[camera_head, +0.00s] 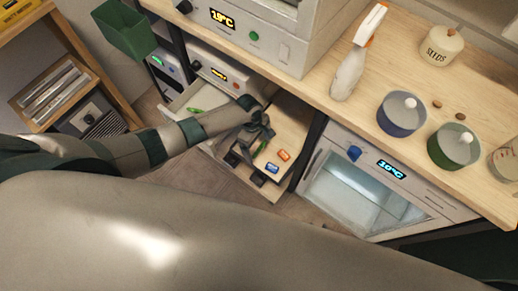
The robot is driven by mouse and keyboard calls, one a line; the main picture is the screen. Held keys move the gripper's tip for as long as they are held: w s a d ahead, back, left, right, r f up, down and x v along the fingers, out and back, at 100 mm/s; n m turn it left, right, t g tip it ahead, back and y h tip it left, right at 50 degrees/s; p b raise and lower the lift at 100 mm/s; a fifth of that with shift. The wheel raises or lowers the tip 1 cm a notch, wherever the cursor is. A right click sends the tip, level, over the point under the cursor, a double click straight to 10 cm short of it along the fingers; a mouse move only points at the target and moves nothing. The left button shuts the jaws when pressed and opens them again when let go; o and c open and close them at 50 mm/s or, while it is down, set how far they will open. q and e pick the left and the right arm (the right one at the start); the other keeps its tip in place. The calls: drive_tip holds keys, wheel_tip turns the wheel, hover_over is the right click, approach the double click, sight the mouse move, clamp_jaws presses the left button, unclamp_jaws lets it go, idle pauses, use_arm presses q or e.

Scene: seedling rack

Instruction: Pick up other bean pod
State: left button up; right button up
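One green bean pod (194,111) lies in the pale open drawer below the counter, left of my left forearm. A second green strip (262,148), perhaps a bean pod, shows right beside my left gripper over the wooden tray or drawer; its contact with the gripper is unclear. My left gripper (244,167) reaches down over that wooden surface, with its dark fingertips apart, so it looks open. My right gripper is out of view.
An orange item (284,155) and a blue item (272,168) lie near the gripper. The counter (300,86) overhangs behind; it holds a spray bottle (355,65), a blue pot (400,116) and a green pot (453,148). A glass-front cooler (365,195) stands right.

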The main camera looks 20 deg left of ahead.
sight(259, 149)
use_arm(q)
drive_tip(key=c, duration=0.9)
drive_tip(key=shift+r, duration=0.55)
drive_tip(key=r, duration=0.3)
drive_tip(key=shift+s+d+r, duration=0.1)
drive_tip(key=shift+d+r, duration=0.1)
drive_tip(key=s+d+r, duration=0.2)
drive_tip(key=d, duration=0.1)
drive_tip(key=s+d+r, duration=0.2)
drive_tip(key=d, duration=0.1)
drive_tip(key=s+d+r+p, duration=0.1)
drive_tip(key=s+d+r, duration=0.1)
drive_tip(key=d, duration=0.1)
drive_tip(key=shift+s+r, duration=0.25)
